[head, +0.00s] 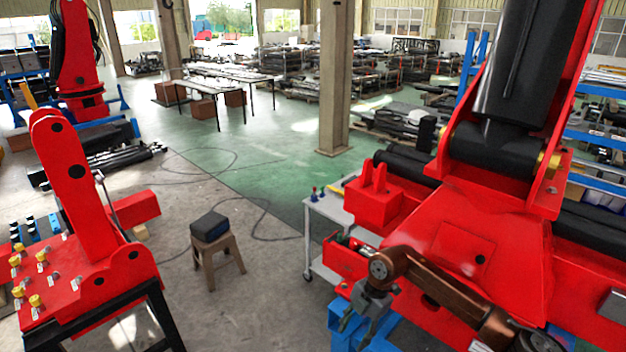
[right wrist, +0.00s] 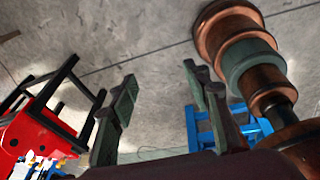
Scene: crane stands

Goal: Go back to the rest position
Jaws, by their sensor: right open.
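My right gripper (head: 362,312) hangs at the lower middle right of the head view, at the end of my copper-coloured right arm. It points down in front of the big red crane stand (head: 478,245). In the right wrist view the two dark green fingers of the right gripper (right wrist: 160,78) stand well apart. Only bare concrete floor shows between them, and they hold nothing. My left gripper does not show in either view.
A red control stand (head: 95,265) with yellow knobs stands at left; a stool (head: 215,260) bears a dark box (head: 209,226). A grey cart (head: 325,215) and blue frame (head: 345,325) are near the right gripper. Open floor lies between the stool and cart.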

